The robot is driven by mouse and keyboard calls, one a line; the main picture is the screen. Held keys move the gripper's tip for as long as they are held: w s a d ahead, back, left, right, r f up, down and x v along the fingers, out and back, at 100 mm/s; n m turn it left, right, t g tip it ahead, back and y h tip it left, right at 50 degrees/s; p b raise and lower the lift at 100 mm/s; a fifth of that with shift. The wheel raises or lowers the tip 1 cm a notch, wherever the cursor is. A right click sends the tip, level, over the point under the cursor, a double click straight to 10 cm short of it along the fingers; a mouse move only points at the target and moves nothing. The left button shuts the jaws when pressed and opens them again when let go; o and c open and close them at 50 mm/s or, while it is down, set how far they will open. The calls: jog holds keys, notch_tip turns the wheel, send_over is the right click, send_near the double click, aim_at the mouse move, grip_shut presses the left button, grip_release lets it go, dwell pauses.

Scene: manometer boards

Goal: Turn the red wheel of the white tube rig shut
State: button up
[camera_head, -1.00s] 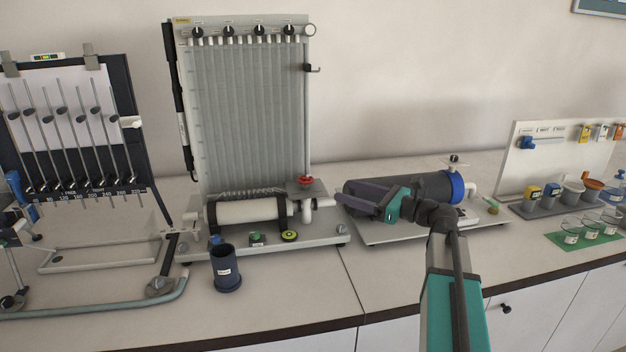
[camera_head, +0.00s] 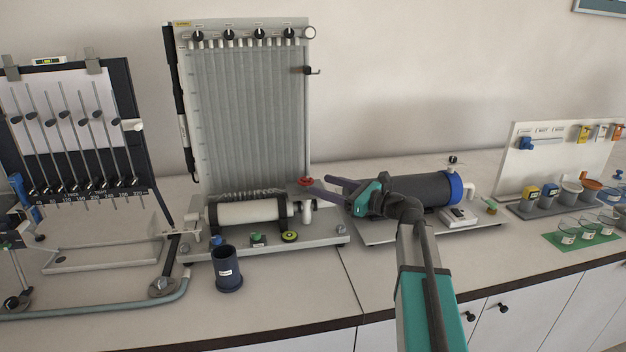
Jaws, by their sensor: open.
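The white tube rig (camera_head: 240,120) is an upright panel of many thin vertical tubes on a grey base, left of centre. Its red wheel (camera_head: 305,181) sits on a small plate above a white elbow pipe (camera_head: 307,212), at the panel's lower right. My gripper (camera_head: 318,188) reaches in from the right with its two purple fingers spread apart. The fingertips are at the wheel's right side, and part of the plate is hidden behind them. I cannot tell whether they touch the wheel. Nothing is held.
A dark cylinder with a blue end (camera_head: 425,188) lies behind my gripper on a grey base. A dark cup (camera_head: 226,268) stands in front of the rig. A tilted-tube board (camera_head: 75,130) is at left. Cups and a white panel are at right.

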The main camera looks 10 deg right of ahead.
aim_at(313, 182)
jog(key=shift+p+x, duration=0.6)
jog(key=shift+x, duration=2.15)
jog(key=c, duration=1.1)
